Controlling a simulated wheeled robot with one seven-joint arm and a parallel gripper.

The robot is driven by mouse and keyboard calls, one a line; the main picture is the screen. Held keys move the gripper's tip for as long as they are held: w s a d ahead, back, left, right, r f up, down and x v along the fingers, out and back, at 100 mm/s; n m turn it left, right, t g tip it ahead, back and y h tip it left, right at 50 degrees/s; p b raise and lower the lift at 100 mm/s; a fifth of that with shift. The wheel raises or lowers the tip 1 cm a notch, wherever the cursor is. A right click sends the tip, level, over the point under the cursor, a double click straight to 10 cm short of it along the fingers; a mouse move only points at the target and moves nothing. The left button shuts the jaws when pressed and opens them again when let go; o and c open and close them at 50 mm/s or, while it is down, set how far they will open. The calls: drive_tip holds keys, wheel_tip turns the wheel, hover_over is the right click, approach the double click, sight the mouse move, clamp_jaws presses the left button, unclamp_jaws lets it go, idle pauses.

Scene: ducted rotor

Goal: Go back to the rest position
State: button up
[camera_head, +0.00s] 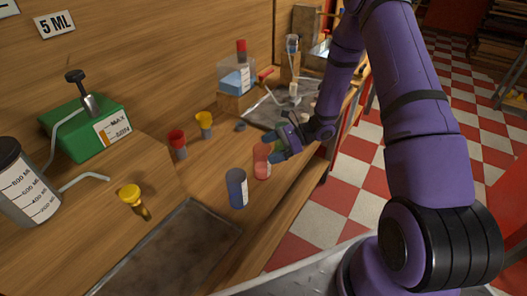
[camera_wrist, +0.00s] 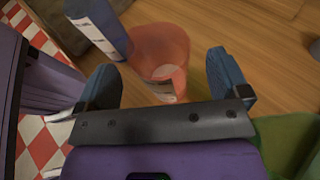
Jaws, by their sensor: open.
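My purple arm reaches over the right part of the wooden counter in the head view. My gripper (camera_head: 279,145) is low over the counter, close beside a translucent red cup (camera_head: 262,162). In the wrist view my gripper (camera_wrist: 165,85) shows two blue fingers spread wide apart. The red cup (camera_wrist: 158,52) stands just beyond and partly between the fingertips, with a pale label on its side. I cannot tell whether a finger touches it. A blue cup (camera_head: 237,188) with a white label stands to its left and nearer; it also shows in the wrist view (camera_wrist: 98,25).
A metal tray (camera_head: 180,245) lies at the front of the counter. Yellow-topped (camera_head: 204,124) and red-topped (camera_head: 178,144) pieces, a green box (camera_head: 85,128) and a measuring jug (camera_head: 22,185) stand on the left. Red and white floor tiles (camera_head: 340,185) are clear right of the counter edge.

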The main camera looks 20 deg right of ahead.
drive_tip(key=v, duration=0.7)
drive_tip(key=shift+d, duration=0.25)
drive_tip(key=s+a+r+n+g+h, duration=0.1)
drive_tip(key=s+a+r+n+h, duration=0.2)
drive_tip(key=r, duration=0.4)
drive_tip(key=s+r+n+g+h, duration=0.1)
drive_tip(key=s+r+n, duration=0.25)
drive_tip(key=r, duration=0.45)
drive_tip(key=s+a+r+n+g+h, duration=0.1)
drive_tip(key=s+a+r+n+h, duration=0.2)
drive_tip(key=r, duration=0.4)
drive_tip(key=s+d+r+n+t+h, duration=0.2)
drive_tip(key=s+r+n+t+h, duration=0.4)
drive_tip(key=s+r+n, duration=0.4)
drive_tip(key=shift+s+d+r+h, duration=0.4)
drive_tip(key=shift+s+r, duration=1.95)
drive_tip(key=shift+s, duration=1.8)
